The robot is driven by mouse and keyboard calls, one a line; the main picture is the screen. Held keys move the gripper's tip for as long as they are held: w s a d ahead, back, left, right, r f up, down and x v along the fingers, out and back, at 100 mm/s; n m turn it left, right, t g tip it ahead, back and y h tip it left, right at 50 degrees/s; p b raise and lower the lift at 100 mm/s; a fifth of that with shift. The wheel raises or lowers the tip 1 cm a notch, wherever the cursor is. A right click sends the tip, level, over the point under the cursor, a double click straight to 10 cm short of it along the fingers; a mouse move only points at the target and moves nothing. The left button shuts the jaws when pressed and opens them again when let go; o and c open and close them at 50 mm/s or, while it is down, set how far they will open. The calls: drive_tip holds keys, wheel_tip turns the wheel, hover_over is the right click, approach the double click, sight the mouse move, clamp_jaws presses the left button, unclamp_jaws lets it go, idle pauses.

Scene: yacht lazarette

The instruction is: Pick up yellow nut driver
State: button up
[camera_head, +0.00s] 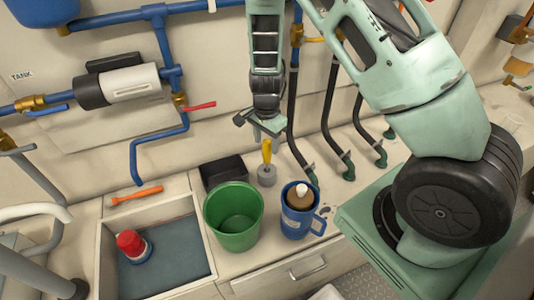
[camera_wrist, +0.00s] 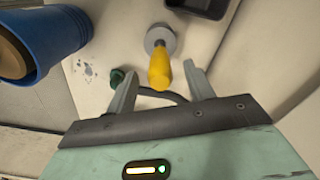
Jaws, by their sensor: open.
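The yellow nut driver (camera_head: 266,150) stands upright on the counter, its yellow handle up and a round grey piece (camera_head: 267,176) at its lower end. In the wrist view the yellow handle (camera_wrist: 160,70) points toward the camera, with the round grey piece (camera_wrist: 160,38) beyond it. My gripper (camera_head: 260,130) is above the nut driver in the head view, pointing down. In the wrist view my open gripper (camera_wrist: 161,85) has one finger on each side of the handle, with gaps showing on both sides. It holds nothing.
A green bucket (camera_head: 234,216), a blue mug (camera_head: 297,222) with a brown object in it, and a black tray (camera_head: 223,169) stand close by. Black hoses (camera_head: 335,140) run behind. A sink (camera_head: 176,241) holds a red-topped item; an orange tool (camera_head: 136,195) lies behind it.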

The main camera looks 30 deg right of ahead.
sight(267, 162)
drive_tip(key=shift+d+f, duration=0.1)
drive_tip(key=shift+f, duration=1.4)
drive_tip(key=shift+c, duration=0.3)
